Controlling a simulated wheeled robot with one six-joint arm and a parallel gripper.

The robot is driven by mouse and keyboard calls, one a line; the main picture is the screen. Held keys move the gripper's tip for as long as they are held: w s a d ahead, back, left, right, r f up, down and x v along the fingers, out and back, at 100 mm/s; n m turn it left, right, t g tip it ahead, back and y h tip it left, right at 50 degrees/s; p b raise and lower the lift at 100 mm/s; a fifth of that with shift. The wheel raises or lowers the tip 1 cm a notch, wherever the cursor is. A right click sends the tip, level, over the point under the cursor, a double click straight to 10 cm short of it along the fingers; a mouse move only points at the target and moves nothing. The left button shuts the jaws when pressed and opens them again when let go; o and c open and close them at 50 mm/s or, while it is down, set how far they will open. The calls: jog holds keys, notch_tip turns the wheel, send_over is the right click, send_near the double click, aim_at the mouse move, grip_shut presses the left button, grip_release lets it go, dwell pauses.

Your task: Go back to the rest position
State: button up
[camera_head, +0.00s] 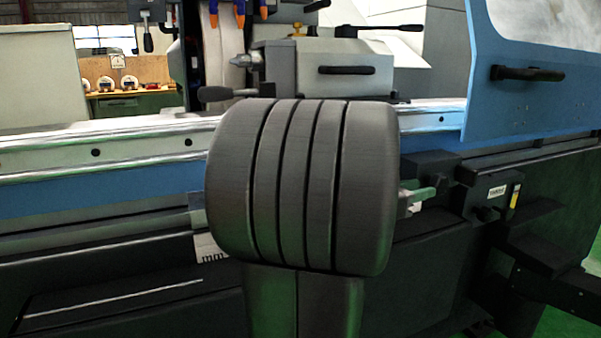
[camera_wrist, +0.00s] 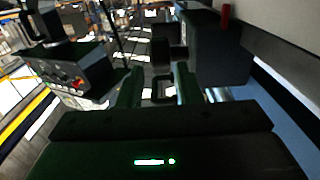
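My gripper (camera_wrist: 158,88) shows in the wrist view, with its two dark green fingers apart. Nothing is clearly held between them. A dark handle-like shape (camera_wrist: 163,90) shows in the gap, and I cannot tell how far beyond the fingertips it is. In the head view my own dark grooved arm link fills the middle and the gripper cannot be made out. The cylindrical grinder (camera_head: 110,155) stretches across the head view behind my arm.
A blue door (camera_head: 520,100) with a black handle (camera_head: 527,73) stands at the right. A grey machine head (camera_head: 320,70) with levers sits behind my arm. In the wrist view a control box (camera_wrist: 75,75) with buttons is at the left. Green floor shows at the lower right.

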aim_at(435, 185)
jog(key=x, duration=0.5)
jog(key=shift+w+d+b, duration=0.15)
jog(key=shift+d+b, duration=0.15)
jog(key=shift+d, duration=0.1)
jog(key=shift+a, duration=0.1)
